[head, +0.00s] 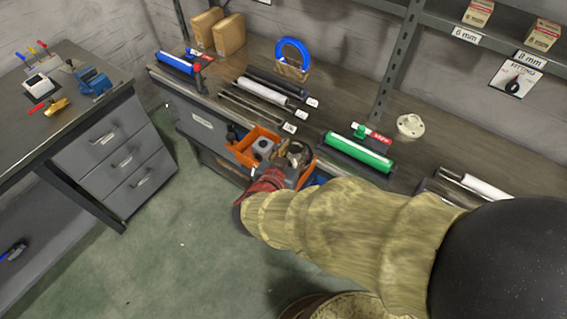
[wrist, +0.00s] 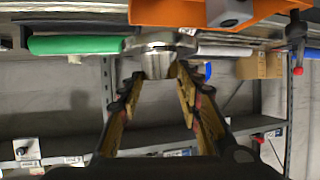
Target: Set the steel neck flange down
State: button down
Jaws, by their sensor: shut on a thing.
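The steel neck flange (wrist: 158,58) shows in the wrist view as a shiny silver disc with a short neck. My gripper (wrist: 160,73) is shut on the neck, with one finger on each side. In the head view the flange (head: 301,153) is small and partly hidden at my gripper (head: 292,162). It is in front of the bench, at the right part of the orange bin (head: 238,150). I cannot tell whether the flange touches the bin. A grey block with a hole (head: 263,147) sits in the bin, which also shows in the wrist view (wrist: 165,13).
A green roll (head: 357,153) lies on the bench right of the bin, with a pale round flange (head: 410,126) behind it. Rods and a white roll (head: 263,91) lie behind the bin. A shelf upright (head: 397,60) stands at the back. Bare bench top shows around the pale flange.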

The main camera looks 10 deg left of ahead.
jog(key=w+a+f, duration=0.1)
jog(key=a+f+b, duration=0.1)
jog(key=f, duration=0.1)
jog(key=w+f+b, duration=0.1)
jog(key=shift+w+a+f, duration=0.3)
jog(key=shift+a+f, duration=0.1)
jog(key=f+b, duration=0.1)
jog(key=f, duration=0.1)
jog(key=f+b, duration=0.1)
jog(key=shift+w+a+f+b, duration=0.15)
jog(key=shift+a+f+b, duration=0.1)
jog(key=shift+f+b, duration=0.05)
jog(key=shift+r, duration=0.1)
jog(key=shift+f, duration=0.4)
jog(key=shift+f, duration=0.25)
jog(key=c, duration=1.2)
grip_release()
jog(key=shift+d, duration=0.1)
jog(key=shift+c, duration=0.2)
